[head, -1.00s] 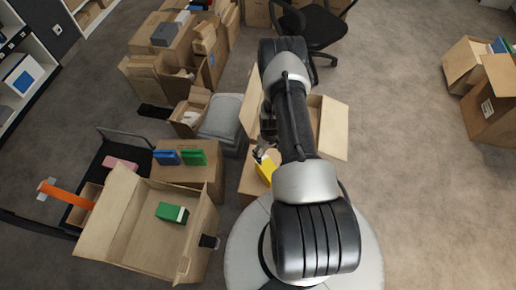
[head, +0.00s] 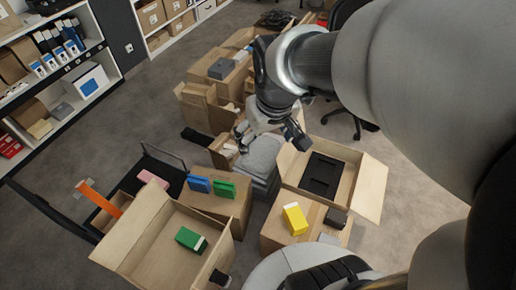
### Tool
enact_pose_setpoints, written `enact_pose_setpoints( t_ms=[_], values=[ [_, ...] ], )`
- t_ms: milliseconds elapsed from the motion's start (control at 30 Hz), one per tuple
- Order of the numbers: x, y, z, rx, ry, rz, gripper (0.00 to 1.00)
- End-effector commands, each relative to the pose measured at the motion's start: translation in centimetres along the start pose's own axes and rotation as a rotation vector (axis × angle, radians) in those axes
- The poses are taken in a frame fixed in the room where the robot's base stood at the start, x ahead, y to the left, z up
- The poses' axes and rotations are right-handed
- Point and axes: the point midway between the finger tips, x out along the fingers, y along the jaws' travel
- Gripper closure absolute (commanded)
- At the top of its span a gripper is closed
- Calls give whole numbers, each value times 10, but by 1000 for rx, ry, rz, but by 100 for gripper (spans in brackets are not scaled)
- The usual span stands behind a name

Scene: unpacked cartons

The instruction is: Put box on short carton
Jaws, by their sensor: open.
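A yellow box (head: 295,218) with a white end lies on top of a low closed carton (head: 275,232) in front of the open carton. My gripper (head: 262,132) is open and empty, above and behind the yellow box and clear of it. A green box (head: 191,240) lies inside the large open carton (head: 150,228) at the front left. A blue box (head: 199,184) and another green box (head: 224,190) stand on a closed carton (head: 215,206) beside it. Which box and which carton the task means, I cannot tell.
An open carton (head: 372,190) with a black tray (head: 322,175) inside is right of my gripper. A small dark item (head: 336,218) sits near the yellow box. Grey stacked items (head: 262,160) lie beneath my gripper. A pink box (head: 153,179) is at left. Shelves line the upper left.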

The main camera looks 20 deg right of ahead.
Motion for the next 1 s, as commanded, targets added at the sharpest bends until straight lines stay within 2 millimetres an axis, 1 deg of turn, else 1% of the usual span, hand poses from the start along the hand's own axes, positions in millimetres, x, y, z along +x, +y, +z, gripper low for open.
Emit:
enact_pose_setpoints(
  t_ms=[33,133,200,300,400,567,1000],
  values=[
    [-20,-10,14,-6,28,-5,22],
    [-47,-25,45,-9,58,-16,22],
    [-59,-32,65,-10,75,-24,22],
    [-70,-40,88,-11,94,-33,22],
    [-75,-44,103,-12,105,-40,22],
    [-77,-45,112,-10,110,-44,22],
    [-76,-45,111,-10,110,-43,22]
  ],
)
